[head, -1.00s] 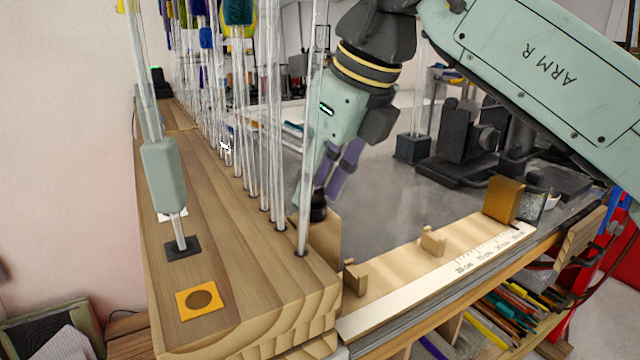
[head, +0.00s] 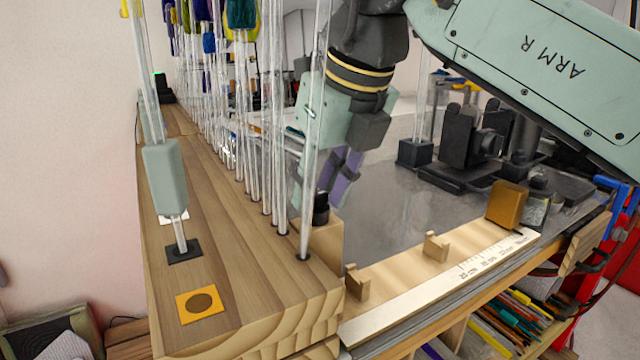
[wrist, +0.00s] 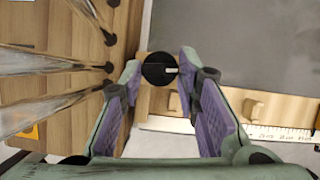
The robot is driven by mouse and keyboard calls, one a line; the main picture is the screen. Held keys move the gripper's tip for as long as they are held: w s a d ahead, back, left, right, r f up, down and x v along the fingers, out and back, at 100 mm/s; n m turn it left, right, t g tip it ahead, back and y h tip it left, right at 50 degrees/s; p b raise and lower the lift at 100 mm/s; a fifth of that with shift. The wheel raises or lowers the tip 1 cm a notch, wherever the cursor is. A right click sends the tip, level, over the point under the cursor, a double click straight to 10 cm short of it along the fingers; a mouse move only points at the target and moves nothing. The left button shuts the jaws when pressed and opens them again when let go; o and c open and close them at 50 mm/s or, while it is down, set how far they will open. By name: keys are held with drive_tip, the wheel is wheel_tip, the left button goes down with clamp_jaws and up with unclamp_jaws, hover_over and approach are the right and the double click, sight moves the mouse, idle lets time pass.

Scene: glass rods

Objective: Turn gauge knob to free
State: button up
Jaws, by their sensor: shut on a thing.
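The gauge knob (head: 321,209) is a black round knob on a wooden block at the near end of the gauge. The scale writing is too small to read.
Upright glass rods (head: 312,150) stand in a wooden rack (head: 230,250) close left of my gripper. An orange pad (head: 200,304) lies at the rack's near end. Black fixtures (head: 465,150) stand on the grey bench behind. The grey surface right of the knob is clear.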

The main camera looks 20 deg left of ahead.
drive_tip(key=o, duration=1.2)
drive_tip(key=shift+c, duration=0.2)
drive_tip(key=v, duration=0.7)
drive_tip(key=shift+r, duration=0.3)
